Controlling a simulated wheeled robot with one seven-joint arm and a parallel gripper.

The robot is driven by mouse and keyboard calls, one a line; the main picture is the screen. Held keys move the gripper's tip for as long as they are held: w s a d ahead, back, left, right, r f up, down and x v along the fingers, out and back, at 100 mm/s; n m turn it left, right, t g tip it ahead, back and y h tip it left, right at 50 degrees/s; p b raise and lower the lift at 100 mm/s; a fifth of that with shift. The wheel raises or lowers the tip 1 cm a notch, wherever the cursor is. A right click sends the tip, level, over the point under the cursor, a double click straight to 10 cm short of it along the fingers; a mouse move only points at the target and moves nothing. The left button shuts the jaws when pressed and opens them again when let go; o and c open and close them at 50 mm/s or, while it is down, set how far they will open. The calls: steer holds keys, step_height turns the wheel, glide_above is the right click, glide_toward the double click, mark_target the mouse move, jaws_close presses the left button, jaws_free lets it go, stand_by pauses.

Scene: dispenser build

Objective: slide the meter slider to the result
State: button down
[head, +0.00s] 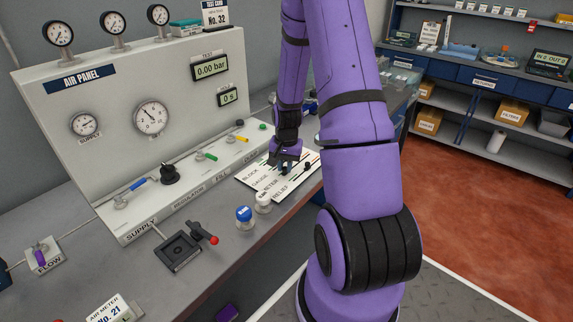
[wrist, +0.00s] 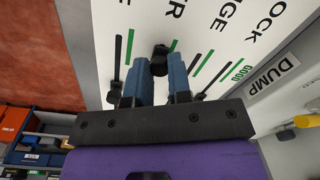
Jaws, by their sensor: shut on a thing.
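A white slider board (head: 250,184) lies on the bench with rows lettered BLOCK, GAUGE, METER and RELIEF. It also fills much of the wrist view (wrist: 215,35), with green and black bars in its rows. My gripper (head: 284,168) is down at the board. In the wrist view its two blue fingers (wrist: 162,76) close around a black knob, the meter slider (wrist: 159,60), in the METER row. The fingers partly hide that row's track. Other black slider knobs sit in the neighbouring rows, one left (wrist: 113,94) and one right (wrist: 200,96).
The air panel (head: 120,110) with gauges and valves stands behind the board. A blue-capped bottle (head: 244,216) and a white-capped bottle (head: 263,203) stand just in front of the board. A black fixture with a red-knobbed lever (head: 182,248) sits nearer. A DUMP label (wrist: 273,77) is at right.

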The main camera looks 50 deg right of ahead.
mark_target(285, 169)
steer(key=c, duration=1.3)
jaws_free()
steer(key=shift+a, duration=0.3)
steer(key=shift+d+r, duration=0.15)
steer(key=shift+r, duration=0.4)
steer(key=r, duration=0.9)
steer(key=shift+s+r, duration=0.2)
steer(key=shift+r, duration=0.15)
